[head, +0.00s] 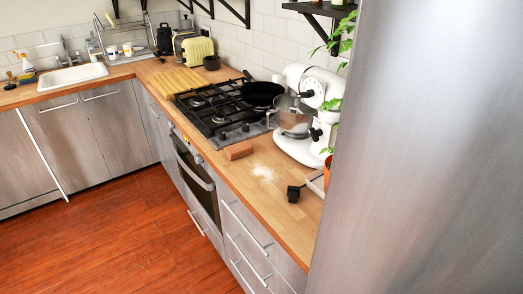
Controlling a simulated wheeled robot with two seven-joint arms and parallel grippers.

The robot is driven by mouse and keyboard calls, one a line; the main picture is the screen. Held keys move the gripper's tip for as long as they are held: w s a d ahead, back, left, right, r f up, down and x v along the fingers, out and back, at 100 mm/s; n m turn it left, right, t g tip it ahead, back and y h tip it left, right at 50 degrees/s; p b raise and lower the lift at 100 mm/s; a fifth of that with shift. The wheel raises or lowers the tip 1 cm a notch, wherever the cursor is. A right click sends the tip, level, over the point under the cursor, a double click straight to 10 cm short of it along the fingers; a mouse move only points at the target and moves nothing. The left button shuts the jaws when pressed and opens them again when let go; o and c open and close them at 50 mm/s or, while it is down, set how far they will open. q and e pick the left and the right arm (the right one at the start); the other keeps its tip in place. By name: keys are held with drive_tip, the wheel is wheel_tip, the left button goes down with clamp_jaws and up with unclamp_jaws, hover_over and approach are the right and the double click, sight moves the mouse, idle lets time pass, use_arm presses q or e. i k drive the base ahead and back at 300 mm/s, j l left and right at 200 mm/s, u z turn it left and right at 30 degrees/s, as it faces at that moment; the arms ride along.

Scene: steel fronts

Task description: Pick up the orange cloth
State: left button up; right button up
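A small folded orange-brown piece, which looks like the orange cloth (238,151), lies flat on the wooden counter (230,181). It is just in front of the gas hob's near right corner, apart from the mixer. Its top and front edge show, and nothing covers it. Neither of my grippers is in the head view, so I cannot see whether they are open or shut.
A white powdery patch (263,173) lies near the cloth. A white stand mixer (297,145), a gas hob (220,112) with a black pan (262,93), and a small black object (294,193) stand around. A large steel surface (430,150) blocks the right side. The floor (120,240) is clear.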

sight(234, 152)
drive_tip(key=i+j+z, duration=0.15)
drive_tip(key=z, duration=0.2)
drive_tip(key=i+j+z, duration=0.1)
drive_tip(key=j+z, duration=0.2)
drive_tip(key=i+j+z, duration=0.2)
drive_tip(key=j, duration=0.35)
drive_tip(key=i+j+z, duration=0.15)
drive_tip(key=j, duration=0.4)
drive_tip(key=j+z, duration=0.2)
drive_tip(key=j, duration=0.35)
drive_tip(key=i+j, duration=0.1)
drive_tip(key=j, duration=0.6)
drive_tip(key=i+j, duration=0.1)
drive_tip(key=j, duration=0.6)
drive_tip(key=i+j, duration=0.1)
drive_tip(key=j, duration=0.6)
drive_tip(key=i+j+z, duration=0.1)
drive_tip(key=j, duration=0.6)
